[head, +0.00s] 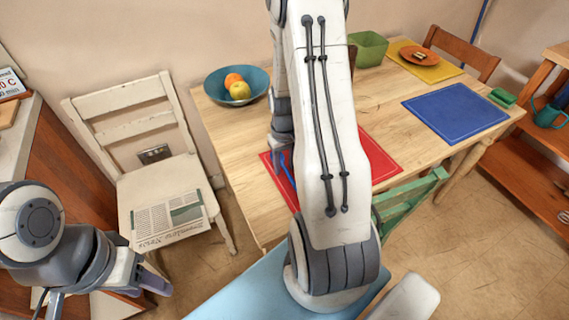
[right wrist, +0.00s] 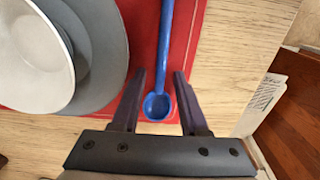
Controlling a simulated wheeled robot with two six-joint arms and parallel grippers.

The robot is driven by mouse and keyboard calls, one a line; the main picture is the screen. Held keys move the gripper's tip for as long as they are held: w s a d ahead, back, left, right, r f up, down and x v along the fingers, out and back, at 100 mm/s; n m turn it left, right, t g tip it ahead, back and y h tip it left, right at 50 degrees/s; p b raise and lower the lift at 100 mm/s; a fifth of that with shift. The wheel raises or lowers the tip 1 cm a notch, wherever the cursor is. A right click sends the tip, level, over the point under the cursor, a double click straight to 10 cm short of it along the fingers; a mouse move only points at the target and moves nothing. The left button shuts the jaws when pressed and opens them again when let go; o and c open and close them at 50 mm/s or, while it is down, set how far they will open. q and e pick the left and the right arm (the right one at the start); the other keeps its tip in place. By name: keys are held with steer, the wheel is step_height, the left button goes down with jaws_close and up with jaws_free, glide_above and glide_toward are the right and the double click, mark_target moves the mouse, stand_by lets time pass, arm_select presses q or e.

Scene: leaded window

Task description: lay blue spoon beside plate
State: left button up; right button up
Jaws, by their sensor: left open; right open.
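My arm hides the plate in the head view. My right gripper (right wrist: 160,84) is open above the spoon, its fingers on either side of the spoon. My left gripper (head: 105,290) is open and empty, low at the left, away from the table.
A fruit bowl (head: 215,88) stands at the table's back left. A green box (head: 369,46), a blue placemat (head: 462,112) and a yellow placemat (head: 432,72) are further right. A white chair (head: 150,175) with a newspaper (head: 168,217) stands left of the table.

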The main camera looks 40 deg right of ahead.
mark_target(284, 167)
step_height(284, 167, up, 12)
steer(key=shift+p, duration=0.35)
steer(key=s+a+r+n, duration=0.1)
steer(key=a+r+n, duration=0.1)
steer(key=a, duration=0.7)
steer(key=s+a+r+n, duration=0.1)
steer(key=a+r+n, duration=0.2)
steer(key=a, duration=0.7)
steer(key=s+a+r+n+y, duration=0.1)
steer(key=s+a+n, duration=0.4)
steer(key=s+a, duration=0.7)
steer(key=shift+s+r, duration=0.7)
steer(key=shift+s, duration=0.45)
